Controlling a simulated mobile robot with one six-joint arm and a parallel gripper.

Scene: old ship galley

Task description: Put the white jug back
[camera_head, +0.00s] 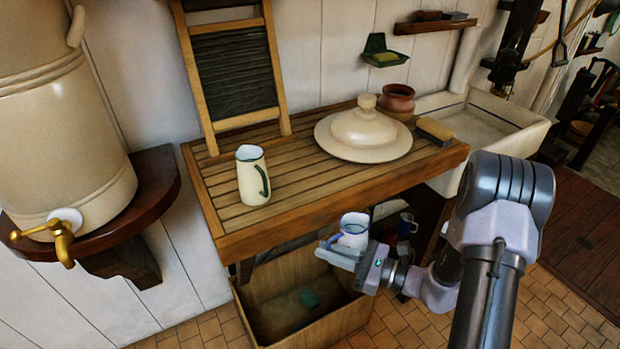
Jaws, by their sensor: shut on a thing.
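My gripper (342,250) is shut on a white jug (354,226) with a blue rim. It holds the jug in the air in front of the slatted wooden draining board (290,212), lower in the picture than its front edge, above the area of an open wooden box. The jug looks roughly upright, with its open top showing. Its lower part is partly hidden by the gripper. A taller cream jug (251,180) with a dark green handle and rim stands upright on the board's left part.
A large cream lid (362,136), a brown pot (397,100) and a brush (434,131) crowd the board's right; a washboard (234,72) leans behind. The open wooden box (325,327) is below. A cream urn (70,150) stands left, a sink (480,125) right. Board around the cream jug is clear.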

